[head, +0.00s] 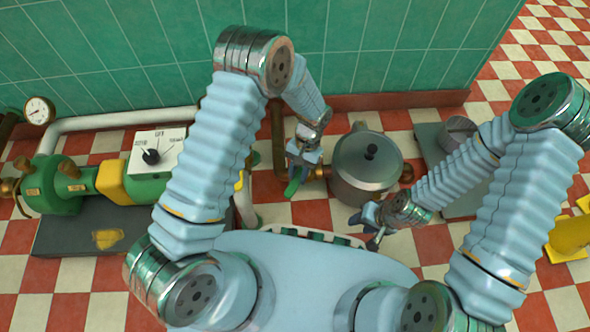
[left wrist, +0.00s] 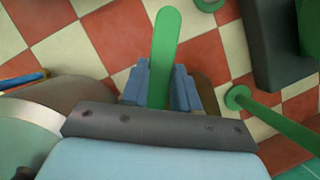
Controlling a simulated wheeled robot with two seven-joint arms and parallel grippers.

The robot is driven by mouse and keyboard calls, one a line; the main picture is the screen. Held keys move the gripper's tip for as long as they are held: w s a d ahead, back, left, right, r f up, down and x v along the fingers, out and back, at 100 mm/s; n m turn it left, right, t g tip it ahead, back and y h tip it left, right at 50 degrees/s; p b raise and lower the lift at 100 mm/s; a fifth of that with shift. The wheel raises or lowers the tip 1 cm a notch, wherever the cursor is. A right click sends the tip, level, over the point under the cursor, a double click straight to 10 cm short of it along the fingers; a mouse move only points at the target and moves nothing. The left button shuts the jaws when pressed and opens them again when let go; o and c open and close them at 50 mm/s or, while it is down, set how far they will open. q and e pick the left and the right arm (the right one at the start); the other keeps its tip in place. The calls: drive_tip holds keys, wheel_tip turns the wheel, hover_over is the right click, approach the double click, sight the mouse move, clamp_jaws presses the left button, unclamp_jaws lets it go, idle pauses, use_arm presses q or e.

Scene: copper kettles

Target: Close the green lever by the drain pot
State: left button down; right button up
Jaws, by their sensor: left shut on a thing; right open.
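The green lever (head: 293,186) sits beside the drain pot, at the end of a brass fitting on the pot's left side. In the left wrist view the lever (left wrist: 165,50) stands between the two blue fingers and extends beyond them. My left gripper (head: 302,160) is shut on the lever; it also shows in the left wrist view (left wrist: 160,88). The drain pot (head: 368,165) is a grey lidded pot with a black knob. My right gripper (head: 372,230) is open and empty, in front of the pot. The lever's pivot is mostly hidden by my left gripper.
A green pump (head: 55,190) with a dial box (head: 158,155) stands on a dark base at the left. A brown pipe (head: 279,140) runs behind my left gripper. A metal cup (head: 457,132) stands on a grey plate at the right. A yellow object (head: 570,235) is at the far right.

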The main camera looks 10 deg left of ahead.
use_arm(q)
drive_tip(key=shift+d+n+h, duration=0.45)
drive_tip(key=shift+d+n, duration=0.05)
drive_tip(key=shift+n, duration=0.6)
drive_tip(key=shift+d+n+h, duration=0.4)
drive_tip(key=shift+d+n, duration=0.15)
drive_tip(key=shift+n, duration=0.55)
drive_tip(key=shift+d+n+h, duration=0.45)
drive_tip(key=shift+d+n, duration=0.05)
drive_tip(key=shift+n, duration=0.6)
drive_tip(key=shift+w, duration=0.1)
drive_tip(key=c, duration=0.8)
unclamp_jaws()
drive_tip(key=shift+c, duration=0.2)
drive_tip(key=p+v, duration=0.2)
drive_tip(key=v, duration=1.1)
drive_tip(key=shift+r+p, duration=0.3)
drive_tip(key=shift+r, duration=0.1)
drive_tip(key=shift+a, duration=0.15)
